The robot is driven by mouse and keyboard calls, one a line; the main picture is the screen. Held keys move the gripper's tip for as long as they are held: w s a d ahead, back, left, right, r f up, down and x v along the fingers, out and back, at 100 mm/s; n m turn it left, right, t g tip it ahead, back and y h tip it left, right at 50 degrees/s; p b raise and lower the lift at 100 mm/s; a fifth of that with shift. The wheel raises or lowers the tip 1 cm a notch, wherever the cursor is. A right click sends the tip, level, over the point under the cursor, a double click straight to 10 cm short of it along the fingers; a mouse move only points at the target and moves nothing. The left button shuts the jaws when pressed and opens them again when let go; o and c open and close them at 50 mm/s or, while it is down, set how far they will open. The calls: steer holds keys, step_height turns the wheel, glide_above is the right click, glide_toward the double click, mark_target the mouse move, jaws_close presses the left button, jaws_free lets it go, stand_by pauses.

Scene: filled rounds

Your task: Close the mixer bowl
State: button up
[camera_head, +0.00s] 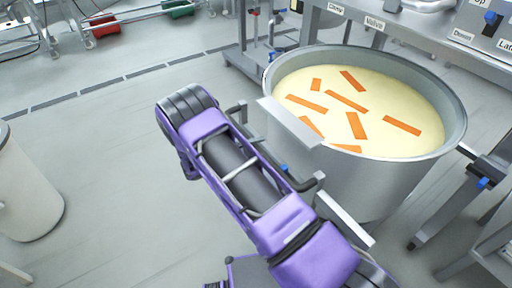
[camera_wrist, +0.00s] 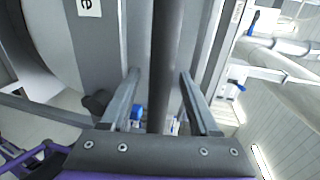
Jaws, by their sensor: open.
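The mixer bowl (camera_head: 365,180) is a large round grey metal vessel at the right of the head view. Its top is uncovered and shows pale yellow contents with several orange strips. A dark bar with bent ends (camera_head: 282,170) runs along its left side, partly hidden by my purple arm. In the wrist view, my gripper (camera_wrist: 160,73) is open, its two grey fingers on either side of a dark round bar (camera_wrist: 165,40). I cannot tell whether the fingers touch it. My fingers are hard to make out in the head view.
A metal frame with labels (camera_head: 375,22) stands behind the bowl, with a switch panel (camera_head: 490,28) at the far right. A pale round container (camera_head: 25,190) stands at the left edge. The floor (camera_head: 100,130) between is clear.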

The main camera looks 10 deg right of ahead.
steer(key=shift+d, duration=0.1)
jaws_close()
stand_by(0.3)
stand_by(1.1)
